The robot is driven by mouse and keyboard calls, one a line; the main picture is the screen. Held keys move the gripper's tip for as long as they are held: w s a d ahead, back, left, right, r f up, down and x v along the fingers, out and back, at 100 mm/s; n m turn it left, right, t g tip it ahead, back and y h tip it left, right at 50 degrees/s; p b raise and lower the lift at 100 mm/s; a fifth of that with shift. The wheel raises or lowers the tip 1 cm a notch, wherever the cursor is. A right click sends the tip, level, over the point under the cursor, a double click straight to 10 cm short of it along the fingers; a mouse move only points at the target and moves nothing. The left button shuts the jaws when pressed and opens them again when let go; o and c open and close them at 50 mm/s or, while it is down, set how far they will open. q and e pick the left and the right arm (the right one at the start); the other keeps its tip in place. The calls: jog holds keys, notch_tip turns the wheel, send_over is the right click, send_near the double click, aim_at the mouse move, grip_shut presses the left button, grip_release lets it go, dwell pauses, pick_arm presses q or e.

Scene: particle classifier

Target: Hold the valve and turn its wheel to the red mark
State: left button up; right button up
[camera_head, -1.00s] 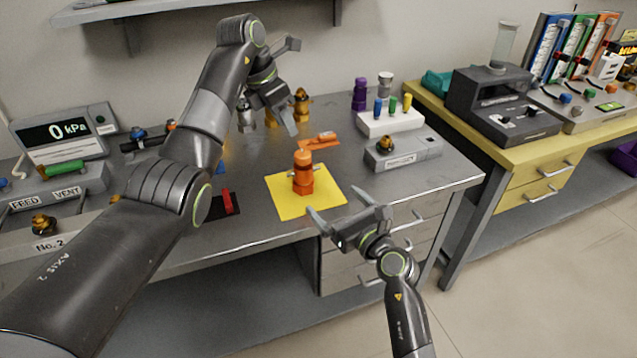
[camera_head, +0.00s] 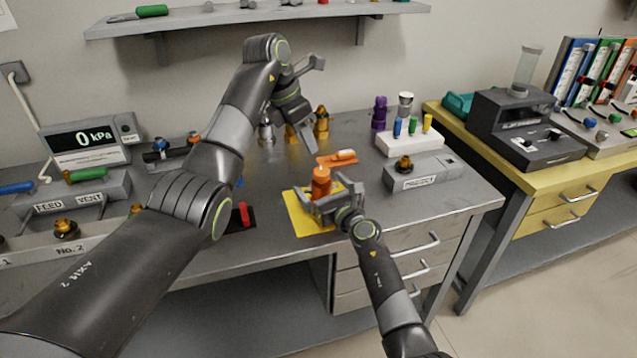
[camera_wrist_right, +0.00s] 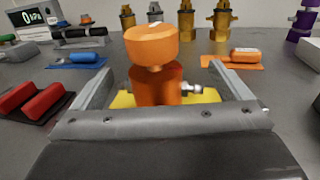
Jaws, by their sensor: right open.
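The valve (camera_head: 320,186) stands upright on a yellow mat (camera_head: 298,215) on the grey bench. In the right wrist view its orange wheel (camera_wrist_right: 152,45), with a small pale mark on top, sits above a darker orange body (camera_wrist_right: 156,85) with a metal stub on the right. I cannot make out a red mark on it. My right gripper (camera_head: 335,190) is open, its two fingers on either side of the valve body, apparently apart from it; they also show in the right wrist view (camera_wrist_right: 163,85). My left gripper (camera_head: 314,103) is open and empty, above and behind the valve.
An orange tool on an orange mat (camera_head: 322,161) lies behind the valve. Brass fittings (camera_head: 321,122) stand further back. A grey box with a brass knob (camera_head: 418,178) is to the right.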

jog(key=shift+x, duration=1)
jog(key=shift+c, duration=0.3)
jog(key=c, duration=1.4)
jog(key=shift+o, duration=0.2)
